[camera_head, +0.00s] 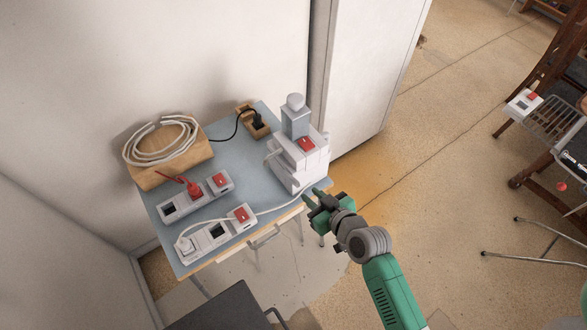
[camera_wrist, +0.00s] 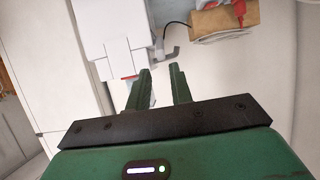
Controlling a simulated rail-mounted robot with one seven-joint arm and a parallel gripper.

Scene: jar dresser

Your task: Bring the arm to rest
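My green and black gripper (camera_head: 316,200) is in the air just off the right front corner of a small blue-topped table (camera_head: 240,180), close to a white and grey stacked device with a red switch (camera_head: 298,160). In the wrist view my gripper (camera_wrist: 161,72) shows two green fingers apart, with nothing gripped between them. The white device (camera_wrist: 112,50) lies beyond the fingertips to the left. I cannot tell how far the fingers are from it.
On the table are two power strips (camera_head: 196,201) (camera_head: 217,235), a cardboard box (camera_head: 170,165) with a coiled white cable, and a wooden socket box (camera_head: 252,121). A white cabinet (camera_head: 365,70) stands behind right. A dark seat (camera_head: 230,308) is in front; open floor (camera_head: 440,190) lies right.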

